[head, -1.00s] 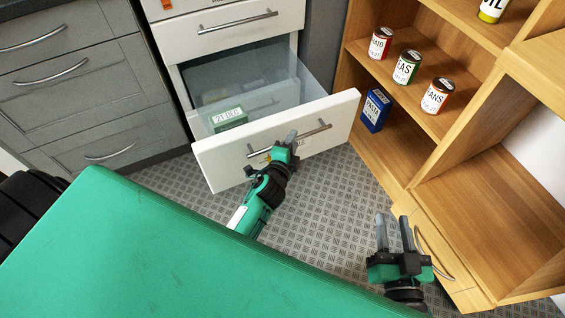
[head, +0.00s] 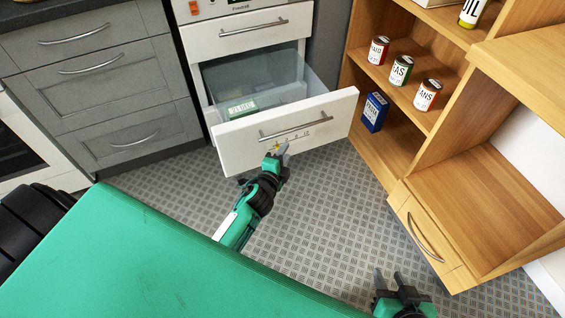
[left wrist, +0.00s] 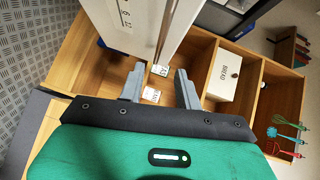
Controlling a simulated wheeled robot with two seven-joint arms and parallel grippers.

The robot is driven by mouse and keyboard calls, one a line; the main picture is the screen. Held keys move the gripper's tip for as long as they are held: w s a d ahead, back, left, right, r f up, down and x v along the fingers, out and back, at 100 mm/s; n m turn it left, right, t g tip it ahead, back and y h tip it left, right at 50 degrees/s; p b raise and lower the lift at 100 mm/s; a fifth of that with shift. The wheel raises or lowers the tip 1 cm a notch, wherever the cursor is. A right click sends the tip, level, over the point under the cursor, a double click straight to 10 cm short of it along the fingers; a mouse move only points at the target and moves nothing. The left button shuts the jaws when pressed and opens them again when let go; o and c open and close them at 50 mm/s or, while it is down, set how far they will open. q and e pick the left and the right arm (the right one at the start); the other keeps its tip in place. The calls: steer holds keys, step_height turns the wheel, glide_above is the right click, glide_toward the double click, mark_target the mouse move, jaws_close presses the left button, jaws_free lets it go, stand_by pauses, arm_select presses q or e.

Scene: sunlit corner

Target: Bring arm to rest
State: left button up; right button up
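My left gripper (head: 278,150) is in front of the open white drawer (head: 232,142), just below its bar handle (head: 295,124) in the head view. In the left wrist view its two fingers (left wrist: 160,85) stand apart with nothing between them. The drawer front (left wrist: 128,25) and its handle (left wrist: 166,28) rise just beyond the fingers there, and the handle looks free of them. My right gripper (head: 390,280) is low at the bottom edge of the head view, left of the wooden shelf unit. Its fingers are apart and look empty.
A green-and-white box (head: 242,107) lies in the open drawer. The wooden shelf unit (head: 470,190) at the right holds several cans and a blue box (head: 374,112). Grey cabinets (head: 95,90) stand at the left. The patterned floor (head: 320,210) between is clear.

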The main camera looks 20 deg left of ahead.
arm_select(q)
steer(key=shift+s, duration=0.1)
arm_select(e)
steer(key=shift+s+d, duration=0.1)
steer(key=shift+s, duration=0.05)
stand_by(0.3)
